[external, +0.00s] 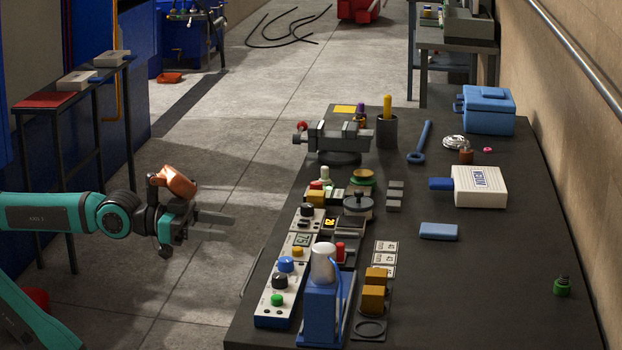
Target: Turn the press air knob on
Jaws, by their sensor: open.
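My gripper (228,226) is open and empty. It points right, in the air to the left of the workbench, apart from everything on it. A long white control panel (268,314) lies along the bench's left side. It carries a blue knob (286,264), a black knob (279,282), a green button (277,299), a yellow button (297,251) and a farther black knob (306,211). I cannot read labels, so I cannot tell which is the press air knob or its setting.
A blue stand with a pale cylinder (322,262) rises close beside the panel's near end. A grey vise (337,138) stands farther back on the workbench (480,300). Yellow blocks (373,299) lie right of the stand. The floor between my arm and the bench is clear.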

